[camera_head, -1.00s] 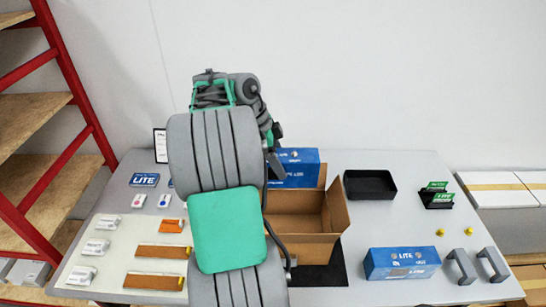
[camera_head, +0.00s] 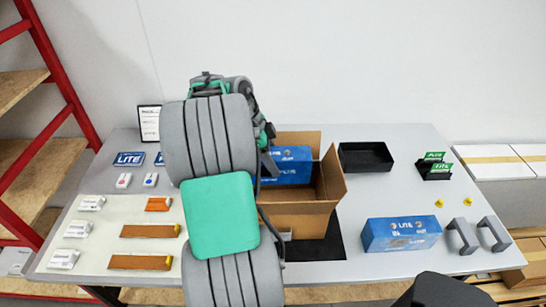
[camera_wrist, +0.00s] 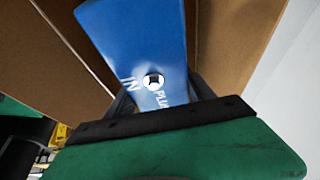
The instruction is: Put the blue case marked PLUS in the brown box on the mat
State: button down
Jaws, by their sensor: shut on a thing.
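The blue case marked PLUS (camera_head: 291,166) is in my gripper, over the rear part of the open brown box (camera_head: 298,223), in front of its back flap. In the wrist view the case (camera_wrist: 140,35) is tilted, with brown cardboard on both sides. I cannot tell whether the case touches the box floor. The box stands on the black mat (camera_head: 329,244), its flaps open.
A blue LITE case (camera_head: 402,235) lies at front right beside two grey handles (camera_head: 478,236). A black tray (camera_head: 366,158) is behind the box's right side. A pale mat (camera_head: 101,240) with small parts is at left. A red-framed shelf (camera_head: 60,85) stands further left.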

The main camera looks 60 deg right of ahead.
notch_tip(320, 180, down, 14)
jog(key=b, duration=1.2)
jog(key=c, duration=0.7)
grip_release()
jog(key=o, duration=0.4)
jog(key=shift+f, duration=0.1)
jog(key=shift+f, duration=0.1)
jog(key=shift+r+p, duration=4.8)
jog(key=shift+r, duration=1.3)
